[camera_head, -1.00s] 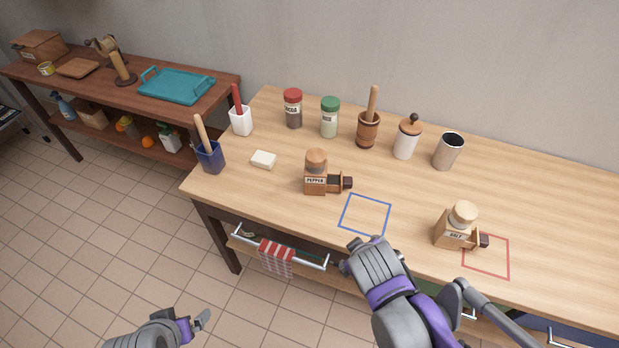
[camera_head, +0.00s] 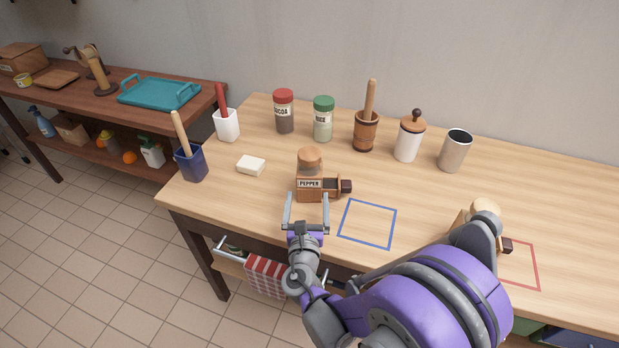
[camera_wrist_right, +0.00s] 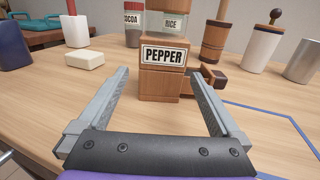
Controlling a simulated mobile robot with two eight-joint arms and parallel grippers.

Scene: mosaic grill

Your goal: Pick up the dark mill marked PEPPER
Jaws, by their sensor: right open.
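The mill marked PEPPER (camera_head: 311,190) stands upright on the wooden table, left of the blue square outline. It is brown wood with a white label and a small drawer pulled out to the right. My right gripper (camera_head: 306,212) is open in front of the mill, its fingers pointing at it. In the right wrist view the PEPPER mill (camera_wrist_right: 162,82) stands ahead, between the lines of the two open fingers (camera_wrist_right: 160,100), with nothing held. A second, paler mill (camera_head: 484,209) is at the right, partly hidden behind my right arm. My left gripper is out of view.
A white block (camera_head: 251,165) lies left of the mill. Behind stand a cocoa jar (camera_head: 284,112), a green-lidded jar (camera_head: 323,120), a mortar (camera_head: 366,131), a white canister (camera_head: 408,140) and a metal cup (camera_head: 454,151). The blue square (camera_head: 367,223) is empty.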

